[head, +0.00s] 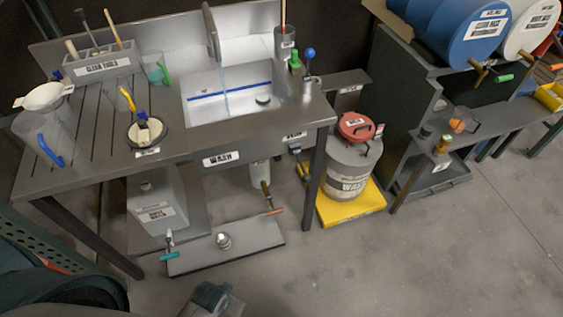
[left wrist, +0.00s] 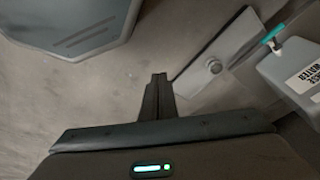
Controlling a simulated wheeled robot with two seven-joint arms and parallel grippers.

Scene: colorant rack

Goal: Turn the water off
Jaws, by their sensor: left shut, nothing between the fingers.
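A grey wash bench (head: 160,168) holds a sink (head: 205,112). A curved grey faucet (head: 211,32) stands behind the sink, and a thin pale-blue water stream (head: 225,100) falls from it. A lever with a blue knob (head: 309,53) stands upright at the sink's right edge. Below the bench is a floor plate with a round button (head: 223,240); it also shows in the left wrist view (left wrist: 215,66). My left gripper (left wrist: 157,78) is shut and empty above the floor, beside the plate and apart from it. My right gripper is not identifiable in either view.
A waste drum (head: 350,170) on a yellow base stands right of the bench. A grey container (head: 155,205) is under it, near a teal-handled valve (head: 168,250). Tools and a funnel (head: 43,97) occupy the bench's left. The floor at lower right is clear.

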